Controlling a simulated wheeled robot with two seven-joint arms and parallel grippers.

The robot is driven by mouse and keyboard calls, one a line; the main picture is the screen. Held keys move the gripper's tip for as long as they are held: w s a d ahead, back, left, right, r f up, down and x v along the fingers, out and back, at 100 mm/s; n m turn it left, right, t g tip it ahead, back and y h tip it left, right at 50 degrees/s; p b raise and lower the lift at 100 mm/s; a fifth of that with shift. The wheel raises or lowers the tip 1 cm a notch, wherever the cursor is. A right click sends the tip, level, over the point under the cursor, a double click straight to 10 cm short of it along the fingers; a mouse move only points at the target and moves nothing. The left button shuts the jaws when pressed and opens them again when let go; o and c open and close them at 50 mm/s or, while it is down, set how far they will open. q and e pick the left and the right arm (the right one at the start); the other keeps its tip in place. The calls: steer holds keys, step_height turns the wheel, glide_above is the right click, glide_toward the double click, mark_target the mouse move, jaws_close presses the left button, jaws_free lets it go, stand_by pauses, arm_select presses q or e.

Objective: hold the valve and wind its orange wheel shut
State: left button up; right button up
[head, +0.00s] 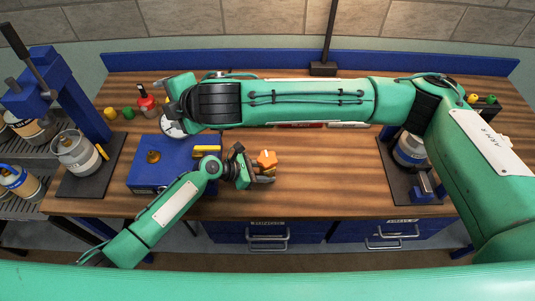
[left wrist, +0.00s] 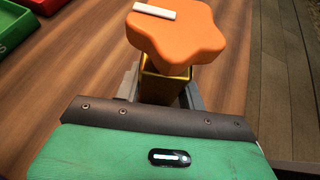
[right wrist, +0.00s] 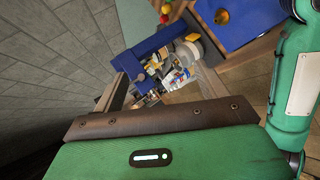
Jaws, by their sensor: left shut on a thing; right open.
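The valve has a five-lobed orange wheel (head: 266,158), which also shows large in the left wrist view (left wrist: 180,38) with a white bar mark on top. Below it is the yellow valve body (left wrist: 166,82), partly hidden by the wheel and my gripper. My right arm reaches across the head view to the left. My right gripper (right wrist: 162,90) is open and empty in the right wrist view, away from the wheel.
Grey gas cylinders stand at left (head: 76,152) and right (head: 410,149). A blue press frame (head: 85,105) rises at left. The table's middle (head: 325,175) is clear.

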step_height(320, 180, up, 2)
steer(key=n, duration=0.1)
steer(key=g+h, duration=0.7)
steer(key=h, duration=0.3)
glide_toward(268, 158)
step_height(268, 158, down, 8)
steer(key=shift+f, duration=0.25)
steer(key=shift+c, duration=0.3)
steer(key=c, duration=0.9)
